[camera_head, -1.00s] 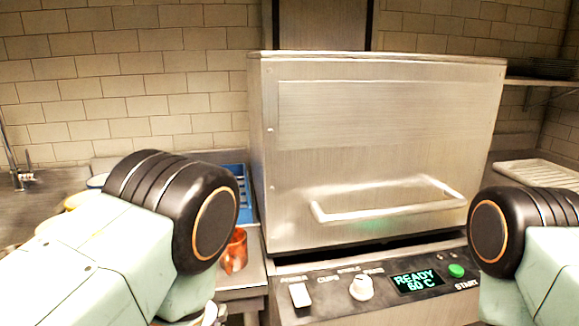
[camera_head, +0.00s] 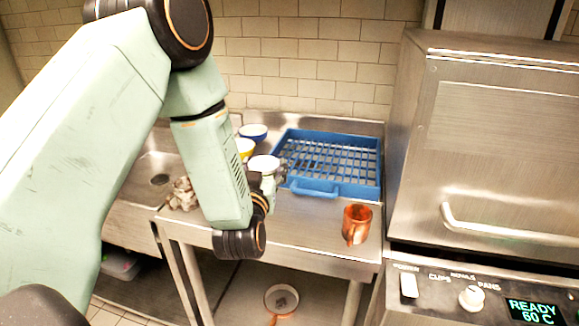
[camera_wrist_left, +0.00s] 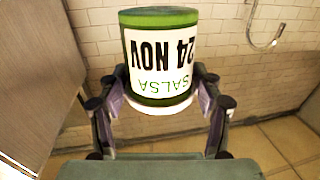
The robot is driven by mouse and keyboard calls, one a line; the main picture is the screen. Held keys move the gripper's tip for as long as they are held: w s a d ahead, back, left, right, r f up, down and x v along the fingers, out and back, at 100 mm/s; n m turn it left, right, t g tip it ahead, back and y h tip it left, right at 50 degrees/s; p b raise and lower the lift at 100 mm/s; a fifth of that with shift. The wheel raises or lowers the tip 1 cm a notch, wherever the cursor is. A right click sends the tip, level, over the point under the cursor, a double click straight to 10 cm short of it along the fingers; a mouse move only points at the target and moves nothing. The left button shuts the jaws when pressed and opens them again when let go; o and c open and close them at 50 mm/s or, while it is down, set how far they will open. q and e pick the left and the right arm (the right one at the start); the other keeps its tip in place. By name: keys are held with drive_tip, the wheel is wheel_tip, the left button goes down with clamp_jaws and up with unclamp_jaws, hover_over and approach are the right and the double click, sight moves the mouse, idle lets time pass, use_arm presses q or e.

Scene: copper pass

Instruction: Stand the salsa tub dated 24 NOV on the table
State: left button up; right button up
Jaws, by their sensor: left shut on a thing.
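The salsa tub (camera_wrist_left: 158,55), green-banded with a white label reading SALSA and 24 NOV, fills the upper middle of the left wrist view. Its lettering is upside down there, and a dark green end face shows on top. My left gripper (camera_head: 268,183) is shut on it, with a finger on either side of the tub. In the head view my left arm comes in from the left and the gripper is small, over the steel table (camera_head: 310,225). I cannot clearly tell the tub there. My right gripper is out of view.
A blue rack (camera_head: 317,190) lies at the back of the table. An orange mug (camera_head: 357,224) stands near the front right. Blue (camera_head: 253,131) and yellow (camera_head: 244,147) bowls stand at the left. A dishwasher (camera_head: 490,150) is at right. The table's front middle is clear.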

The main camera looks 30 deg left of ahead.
sight(257, 157)
use_arm(q)
drive_tip(key=a, duration=0.1)
drive_tip(key=w+a, duration=0.1)
drive_tip(key=shift+w+a+r, duration=0.1)
drive_tip(key=shift+w+a, duration=0.15)
drive_tip(key=shift+a, duration=0.1)
drive_tip(key=f, duration=0.4)
drive_tip(key=w+d+f, duration=0.1)
drive_tip(key=f, duration=0.1)
drive_tip(key=shift+f, duration=0.4)
drive_tip(key=f, duration=0.2)
drive_tip(key=f+b, duration=0.1)
drive_tip(key=shift+s+a+f, duration=0.1)
drive_tip(key=shift+s+f, duration=0.1)
drive_tip(key=shift+f, duration=0.2)
drive_tip(key=shift+w+f, duration=0.15)
drive_tip(key=shift+f, duration=0.2)
drive_tip(key=shift+f, duration=0.15)
drive_tip(key=o, duration=1.5)
drive_tip(key=shift+c, duration=0.2)
